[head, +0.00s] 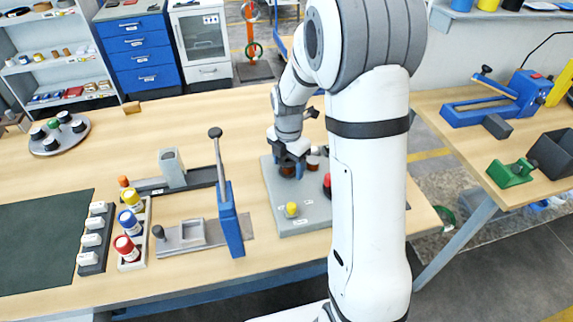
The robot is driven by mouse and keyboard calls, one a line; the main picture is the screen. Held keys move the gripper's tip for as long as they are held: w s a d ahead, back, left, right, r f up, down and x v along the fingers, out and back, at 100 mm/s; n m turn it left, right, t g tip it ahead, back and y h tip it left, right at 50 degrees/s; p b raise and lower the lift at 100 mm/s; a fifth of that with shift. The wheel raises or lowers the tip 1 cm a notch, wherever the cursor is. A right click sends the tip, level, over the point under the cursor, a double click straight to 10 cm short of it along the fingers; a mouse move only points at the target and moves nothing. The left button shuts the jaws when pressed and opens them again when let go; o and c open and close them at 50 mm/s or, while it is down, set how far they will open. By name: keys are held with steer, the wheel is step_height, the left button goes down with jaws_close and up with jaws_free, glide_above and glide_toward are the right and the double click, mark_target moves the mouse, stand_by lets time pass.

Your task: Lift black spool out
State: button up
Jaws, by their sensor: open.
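My gripper (288,161) is open in the head view, low over the back of a grey plate (300,219). Its fingers are at a dark brown coil-like piece (287,171) on that plate; I cannot tell whether they touch it. A second brown piece (313,164) stands just right of it. Which black spool is meant is not clear. My arm hides the plate's right side.
A yellow knob (292,209) and a partly hidden red knob (327,181) stand on the plate. Left of it are a blue upright lever press (230,222), a grey fixture (172,168) and a rack of coloured bottles (133,255). The table's back left is mostly clear.

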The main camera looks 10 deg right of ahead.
steer(key=c, duration=1.1)
steer(key=shift+o, duration=0.2)
steer(key=shift+r, duration=0.15)
step_height(320, 180, up, 10)
steer(key=shift+f+b, duration=0.1)
steer(key=shift+b, duration=0.35)
